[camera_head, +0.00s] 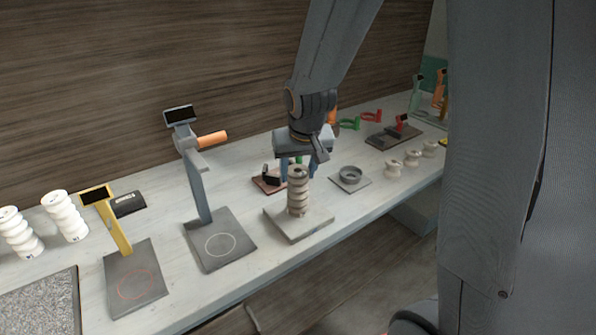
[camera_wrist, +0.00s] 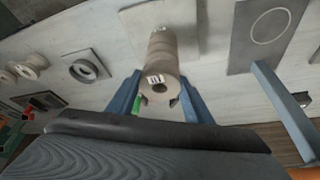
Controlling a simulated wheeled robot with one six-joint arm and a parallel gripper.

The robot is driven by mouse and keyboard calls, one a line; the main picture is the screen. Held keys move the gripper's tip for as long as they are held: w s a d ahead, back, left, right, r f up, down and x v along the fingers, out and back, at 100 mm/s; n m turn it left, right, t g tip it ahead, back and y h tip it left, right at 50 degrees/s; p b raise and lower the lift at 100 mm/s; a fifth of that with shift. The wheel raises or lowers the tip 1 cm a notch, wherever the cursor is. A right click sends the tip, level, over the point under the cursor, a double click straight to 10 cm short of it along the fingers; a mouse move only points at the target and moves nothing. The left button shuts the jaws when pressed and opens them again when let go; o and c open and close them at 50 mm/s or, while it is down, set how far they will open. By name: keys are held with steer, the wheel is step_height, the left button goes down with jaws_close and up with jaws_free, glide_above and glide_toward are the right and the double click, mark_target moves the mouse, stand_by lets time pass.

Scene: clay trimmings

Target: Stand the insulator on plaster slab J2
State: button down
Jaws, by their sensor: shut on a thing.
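The insulator (camera_head: 298,196) is a ribbed, beige-grey stack with a hole in its top and a small label near the top end. It is upright over a pale plaster slab (camera_head: 315,226), its lower end at the slab's surface; I cannot tell if it rests there or hangs just above. No slab name is readable. My gripper (camera_head: 298,170) is above it, its blue fingers shut on its upper part. In the wrist view the insulator (camera_wrist: 162,52) lies between the fingers (camera_wrist: 158,92), with the slab (camera_wrist: 136,24) beyond it.
Left of the slab stands a grey post with a display on a dark plate (camera_head: 221,258) marked with a circle. A yellow stand (camera_head: 115,230) and white insulators (camera_head: 65,215) are farther left. A grey ring on a plate (camera_head: 350,175) and several short spools (camera_head: 411,158) are at right.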

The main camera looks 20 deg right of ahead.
steer(key=shift+f, duration=0.1)
steer(key=c, duration=0.9)
jaws_free()
steer(key=shift+s+r, duration=0.1)
steer(key=shift+r, duration=0.3)
steer(key=b+v, duration=0.1)
steer(key=v, duration=1)
steer(key=s+f+n+g, duration=0.1)
steer(key=s+f+g, duration=0.2)
steer(key=s+f, duration=1)
steer(key=shift+f, duration=0.5)
steer(key=shift+w+d, duration=0.1)
